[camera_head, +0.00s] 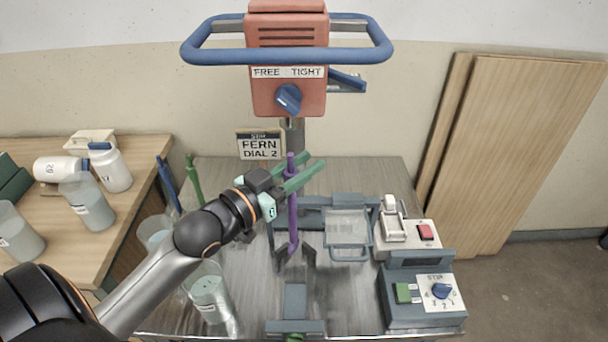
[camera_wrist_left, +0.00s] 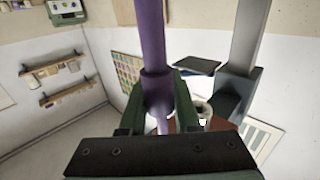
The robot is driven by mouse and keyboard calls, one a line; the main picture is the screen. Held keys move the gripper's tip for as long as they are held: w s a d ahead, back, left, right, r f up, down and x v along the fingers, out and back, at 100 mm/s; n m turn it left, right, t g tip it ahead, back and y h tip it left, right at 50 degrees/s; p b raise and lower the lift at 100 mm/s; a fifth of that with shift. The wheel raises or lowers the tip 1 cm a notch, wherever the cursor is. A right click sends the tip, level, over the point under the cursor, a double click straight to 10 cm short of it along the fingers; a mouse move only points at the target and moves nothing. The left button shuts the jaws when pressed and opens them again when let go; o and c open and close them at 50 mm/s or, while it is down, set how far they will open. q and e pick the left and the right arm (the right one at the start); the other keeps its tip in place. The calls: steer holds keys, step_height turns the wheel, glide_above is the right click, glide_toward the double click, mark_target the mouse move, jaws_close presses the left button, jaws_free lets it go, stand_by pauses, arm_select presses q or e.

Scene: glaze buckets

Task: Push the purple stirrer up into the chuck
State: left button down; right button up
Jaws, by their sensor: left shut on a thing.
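The purple stirrer (camera_head: 292,215) stands nearly upright in the middle of the head view, with a bent foot at its lower end. My left gripper (camera_head: 309,166), with green fingers, is shut on its upper part. In the left wrist view the purple shaft (camera_wrist_left: 151,40) runs between the fingers (camera_wrist_left: 160,100), with a thicker purple collar at the grip. The grey chuck (camera_head: 293,133) hangs under the red mixer head (camera_head: 288,60). The stirrer's top shows just below the chuck; whether they touch I cannot tell. My right gripper is not in view.
A blue guard rail (camera_head: 200,52) rings the mixer head. Dark prongs (camera_head: 309,257) stand beside the stirrer's foot. A bucket (camera_head: 207,290) sits at the front left of the grey table. A control box (camera_head: 424,300) and a switch unit (camera_head: 408,238) stand at right. Shelf boards lean behind.

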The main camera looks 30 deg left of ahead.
arm_select(q)
steer(key=w+a+b, duration=0.2)
steer(key=w+a, duration=0.1)
steer(key=w, duration=0.3)
steer(key=shift+a, duration=0.35)
steer(key=shift+p, duration=1.9)
stand_by(3.1)
steer(key=shift+r, duration=0.95)
stand_by(1.1)
